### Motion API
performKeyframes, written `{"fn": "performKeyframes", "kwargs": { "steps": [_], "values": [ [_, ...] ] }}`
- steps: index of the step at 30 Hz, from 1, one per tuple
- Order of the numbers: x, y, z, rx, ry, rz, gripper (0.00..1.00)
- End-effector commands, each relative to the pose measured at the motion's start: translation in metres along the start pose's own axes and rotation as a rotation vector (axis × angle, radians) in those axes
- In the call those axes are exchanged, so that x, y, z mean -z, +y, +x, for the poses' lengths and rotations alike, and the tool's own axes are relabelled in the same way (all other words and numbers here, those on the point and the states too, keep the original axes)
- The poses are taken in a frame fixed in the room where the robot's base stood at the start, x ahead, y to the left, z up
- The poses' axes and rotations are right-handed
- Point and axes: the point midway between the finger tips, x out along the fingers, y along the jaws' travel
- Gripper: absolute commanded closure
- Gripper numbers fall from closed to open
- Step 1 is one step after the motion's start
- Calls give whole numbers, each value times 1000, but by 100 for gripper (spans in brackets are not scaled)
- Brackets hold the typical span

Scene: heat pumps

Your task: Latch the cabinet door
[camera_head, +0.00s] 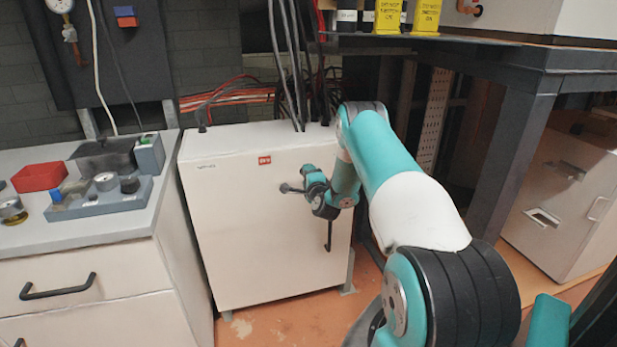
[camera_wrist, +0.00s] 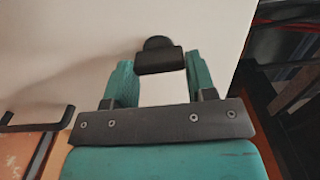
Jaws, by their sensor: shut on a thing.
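The white cabinet (camera_head: 250,230) stands in the middle of the head view, and its front door looks flush with the body. My gripper (camera_head: 296,188) is at the right part of the door front. In the wrist view my gripper (camera_wrist: 160,78) has its two teal fingers on either side of a black latch knob (camera_wrist: 158,58), shut on it. The knob's black end also shows at the fingertips in the head view (camera_head: 286,188).
A workbench with drawers (camera_head: 100,275) stands close at the left, carrying a grey tray (camera_head: 100,205) and a red bin (camera_head: 39,177). A dark table frame (camera_head: 520,120) is at the right. Black cables (camera_head: 290,70) run down to the cabinet top.

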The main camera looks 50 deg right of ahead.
Motion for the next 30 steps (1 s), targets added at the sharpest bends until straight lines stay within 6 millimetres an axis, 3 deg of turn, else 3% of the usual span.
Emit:
{"fn": "performKeyframes", "kwargs": {
  "steps": [8, 9, 12, 23, 30],
  "values": [
    [1, 0, 0, 1, 2, 2, 73],
    [1, 0, 0, 1, 2, 2, 42],
    [1, 0, 0, 0, 2, 2, 23],
    [0, 2, -3, -1, -1, 2, 23],
    [1, 5, -23, -2, -1, 3, 23]
  ]
}}
